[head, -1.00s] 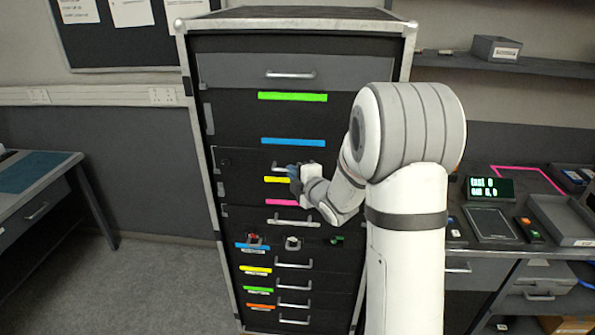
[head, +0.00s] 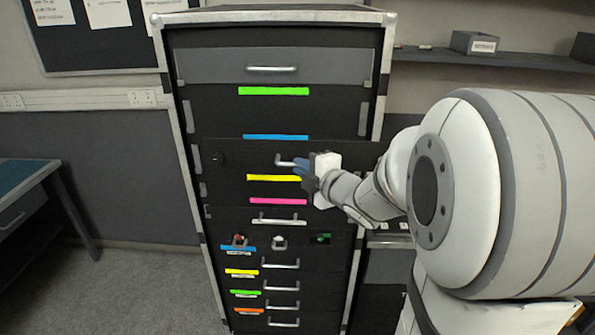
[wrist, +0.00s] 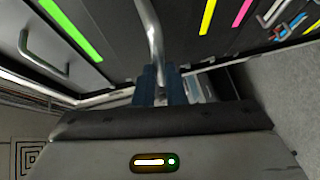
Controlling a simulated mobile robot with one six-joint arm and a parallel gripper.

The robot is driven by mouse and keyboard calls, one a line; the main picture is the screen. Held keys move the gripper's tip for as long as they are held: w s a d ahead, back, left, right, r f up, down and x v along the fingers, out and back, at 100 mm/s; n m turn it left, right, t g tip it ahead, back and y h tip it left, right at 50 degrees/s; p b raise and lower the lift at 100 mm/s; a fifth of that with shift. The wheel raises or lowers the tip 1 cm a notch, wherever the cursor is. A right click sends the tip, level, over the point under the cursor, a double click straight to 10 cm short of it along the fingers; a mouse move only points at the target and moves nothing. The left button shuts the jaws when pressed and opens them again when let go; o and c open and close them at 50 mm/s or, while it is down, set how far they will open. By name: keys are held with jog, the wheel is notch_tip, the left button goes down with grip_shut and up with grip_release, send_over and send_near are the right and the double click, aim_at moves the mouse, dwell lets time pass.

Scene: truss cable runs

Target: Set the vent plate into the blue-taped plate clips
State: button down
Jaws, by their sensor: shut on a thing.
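The vent plate appears to be the dark panel (head: 245,157) with a metal handle (head: 284,162), in front of the rack below a blue tape strip (head: 275,137). Its right end reaches past the rack's right edge in the head view. My gripper (head: 303,172) is shut on that handle; the wrist view shows the bar (wrist: 152,35) running down between my blue fingers (wrist: 162,88). Grey clips (head: 197,160) show at the rack's left side near the blue strip. The clips on the right at that height are hidden or cannot be made out.
The rack (head: 168,75) also bears green (head: 273,91), yellow (head: 273,178) and pink (head: 278,201) tape strips. Lower drawers (head: 281,263) have handles. A desk (head: 25,190) stands at left, a shelf (head: 500,60) at right. The floor at left is clear.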

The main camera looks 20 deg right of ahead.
jog(key=shift+s+d+r+p, duration=0.15)
jog(key=shift+s+r+p, duration=0.2)
jog(key=shift+r, duration=0.4)
jog(key=shift+s+d+r+p, duration=0.15)
jog(key=shift+s+r, duration=0.3)
jog(key=shift+r, duration=0.25)
jog(key=s+a, duration=0.2)
jog(key=s, duration=0.4)
jog(key=shift+s+a, duration=0.15)
jog(key=shift+s, duration=0.2)
dwell(0.4)
jog(key=shift+g+p, duration=0.3)
jog(key=shift+p, duration=0.25)
dwell(0.4)
jog(key=shift+w+r, duration=0.15)
jog(key=shift+w, duration=0.05)
dwell(0.5)
jog(key=shift+b, duration=1.1)
dwell(1.4)
